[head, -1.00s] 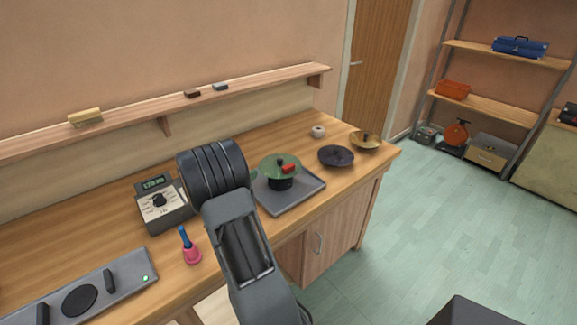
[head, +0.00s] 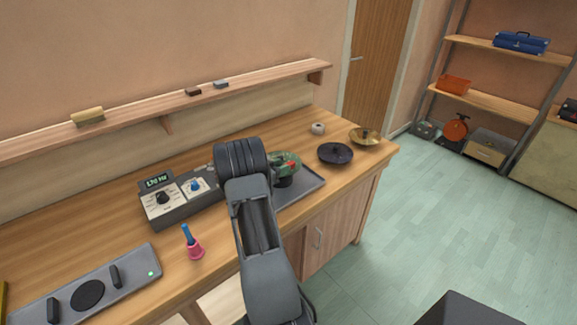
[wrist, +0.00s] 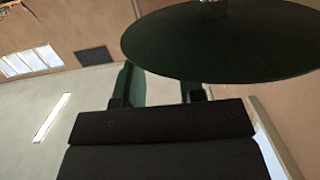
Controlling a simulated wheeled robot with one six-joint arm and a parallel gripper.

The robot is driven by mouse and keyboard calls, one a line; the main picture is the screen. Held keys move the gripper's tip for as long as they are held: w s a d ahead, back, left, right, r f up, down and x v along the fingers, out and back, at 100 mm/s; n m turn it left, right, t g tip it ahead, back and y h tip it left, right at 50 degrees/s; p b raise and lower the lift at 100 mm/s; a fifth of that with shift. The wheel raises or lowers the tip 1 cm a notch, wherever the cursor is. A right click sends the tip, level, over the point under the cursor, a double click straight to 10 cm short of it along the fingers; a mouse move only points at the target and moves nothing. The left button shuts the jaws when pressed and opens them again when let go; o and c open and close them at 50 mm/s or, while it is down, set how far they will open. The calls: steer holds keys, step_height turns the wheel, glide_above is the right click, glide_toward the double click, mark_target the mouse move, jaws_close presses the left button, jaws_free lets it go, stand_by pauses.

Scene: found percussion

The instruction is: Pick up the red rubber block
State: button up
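A small red block (head: 292,163) shows in the head view at a round green disc (head: 294,156) on the bench, partly hidden by my arm. Whether the block rests on the disc or in front of it is hard to tell. The red block is not seen in the wrist view. My gripper (wrist: 160,88) shows there with two fingers apart and nothing visible between them. A large dark green disc (wrist: 220,45) fills the upper right of that view, close to the fingers. In the head view my gripper's fingertips are hidden behind my arm.
A grey tray (head: 304,190) lies under the green disc. A dark lid (head: 335,153) and a brass lid (head: 364,137) lie to its right. A wall shelf (head: 250,84) runs behind.

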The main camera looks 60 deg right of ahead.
steer(key=shift+p+x, duration=0.5)
steer(key=shift+x, duration=1.5)
jaws_close()
steer(key=shift+r, duration=0.1)
